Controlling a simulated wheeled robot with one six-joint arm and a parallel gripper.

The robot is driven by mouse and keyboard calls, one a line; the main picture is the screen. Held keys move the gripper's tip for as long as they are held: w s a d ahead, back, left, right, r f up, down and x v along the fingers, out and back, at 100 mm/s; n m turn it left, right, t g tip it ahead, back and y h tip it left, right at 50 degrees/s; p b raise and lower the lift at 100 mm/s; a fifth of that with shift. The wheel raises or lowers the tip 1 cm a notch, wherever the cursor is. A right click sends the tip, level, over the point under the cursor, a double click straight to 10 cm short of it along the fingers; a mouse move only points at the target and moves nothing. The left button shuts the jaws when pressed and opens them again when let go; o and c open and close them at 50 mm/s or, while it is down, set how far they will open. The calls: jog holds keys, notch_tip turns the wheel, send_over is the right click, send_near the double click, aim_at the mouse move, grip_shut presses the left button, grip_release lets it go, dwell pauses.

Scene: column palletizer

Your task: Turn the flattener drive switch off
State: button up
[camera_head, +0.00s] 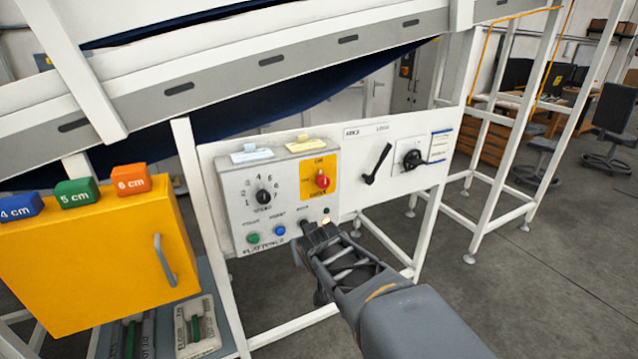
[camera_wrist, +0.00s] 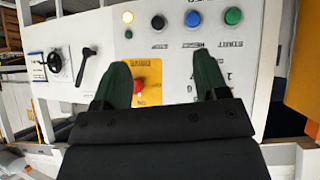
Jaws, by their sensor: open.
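The flattener panel (camera_head: 283,205) is a light grey box with "FLATTENER" lettering along its bottom. Its red rotary switch (camera_head: 322,181) sits on a yellow plate (camera_head: 312,166) at the upper right of the panel. In the wrist view, which is upside down, the red switch (camera_wrist: 138,86) appears between the fingers, close to the left one, with part of its yellow plate hidden. My gripper (camera_head: 312,232) is open and empty, in front of the panel's lower right and below the red switch in the head view. Its two dark green fingers (camera_wrist: 162,75) point at the panel. I cannot tell its distance from the switch.
The panel also has a numbered black dial (camera_head: 263,196), a green button (camera_head: 253,238), a blue button (camera_head: 280,230) and a lit lamp (camera_head: 326,221). A black lever (camera_head: 377,164) and a handwheel (camera_head: 413,159) are on the right. A yellow cabinet (camera_head: 95,262) stands left.

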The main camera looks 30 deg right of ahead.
aim_at(325, 184)
jog(key=w+d+r+n+t+y+b, duration=0.1)
jog(key=d+r+t, duration=0.1)
jog(key=d+t, duration=0.3)
jog(key=w+d+r+t, duration=0.2)
jog(key=d+t, duration=0.2)
jog(key=d, duration=0.4)
jog(key=w, duration=0.4)
jog(key=w+d, duration=0.1)
jog(key=w, duration=0.3)
jog(key=w+p, duration=0.1)
jog(key=w, duration=0.4)
jog(key=shift+d+r, duration=0.1)
jog(key=shift+d, duration=0.15)
jog(key=shift+n, duration=0.3)
jog(key=c, duration=0.9)
